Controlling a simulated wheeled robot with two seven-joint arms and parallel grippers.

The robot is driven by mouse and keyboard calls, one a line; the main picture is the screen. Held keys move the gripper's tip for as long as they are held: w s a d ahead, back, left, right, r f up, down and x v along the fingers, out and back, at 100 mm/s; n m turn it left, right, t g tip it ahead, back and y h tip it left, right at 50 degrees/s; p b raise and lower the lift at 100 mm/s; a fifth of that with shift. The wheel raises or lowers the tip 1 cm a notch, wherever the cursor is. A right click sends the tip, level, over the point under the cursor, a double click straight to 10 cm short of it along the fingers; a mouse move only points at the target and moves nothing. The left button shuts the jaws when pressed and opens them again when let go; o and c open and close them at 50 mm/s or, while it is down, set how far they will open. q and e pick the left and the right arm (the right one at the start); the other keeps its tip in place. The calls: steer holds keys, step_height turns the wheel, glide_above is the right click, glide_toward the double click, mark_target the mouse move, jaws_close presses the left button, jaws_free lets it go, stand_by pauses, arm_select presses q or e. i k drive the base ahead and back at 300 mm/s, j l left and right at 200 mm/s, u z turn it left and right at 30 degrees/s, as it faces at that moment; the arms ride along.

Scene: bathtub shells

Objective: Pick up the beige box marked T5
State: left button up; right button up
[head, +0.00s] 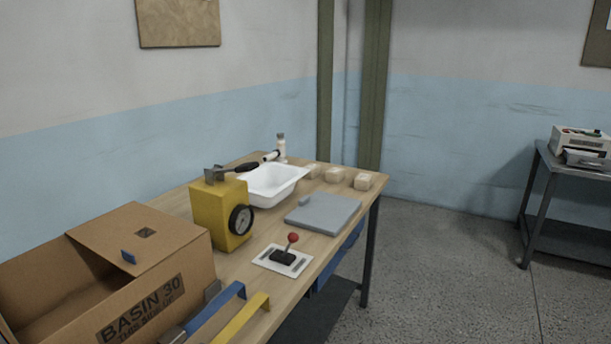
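Several small beige blocks or boxes sit in a row at the far end of the wooden workbench (262,243), in the head view. One is at the right (364,180), one in the middle (335,174), and one at the left (312,170), close to the white basin's rim. I cannot read any mark on them, so I cannot tell which is T5. Neither of my grippers is in view.
An open cardboard box (165,262), yellow gauge unit (220,212), white basin (268,187), grey slab (323,214) and red-knobbed lever (290,250) crowd the bench. Blue (217,312) and yellow (242,318) handles are at the front. Floor to the right is clear.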

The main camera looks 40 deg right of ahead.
mark_target(334, 174)
steer(key=i+l+z, duration=0.15)
steer(key=l, duration=0.45)
steer(key=i+l+z, duration=0.15)
steer(key=l, duration=0.4)
steer(key=i+l+z, duration=0.15)
steer(key=i+l, duration=0.2)
steer(key=l, duration=0.15)
steer(key=i+l+z, duration=0.15)
steer(key=l, duration=0.35)
steer(key=i+l+z, duration=0.15)
steer(key=i+l, duration=0.25)
steer(key=i+l+z, duration=0.15)
steer(key=i+l, duration=0.15)
steer(key=l, duration=0.2)
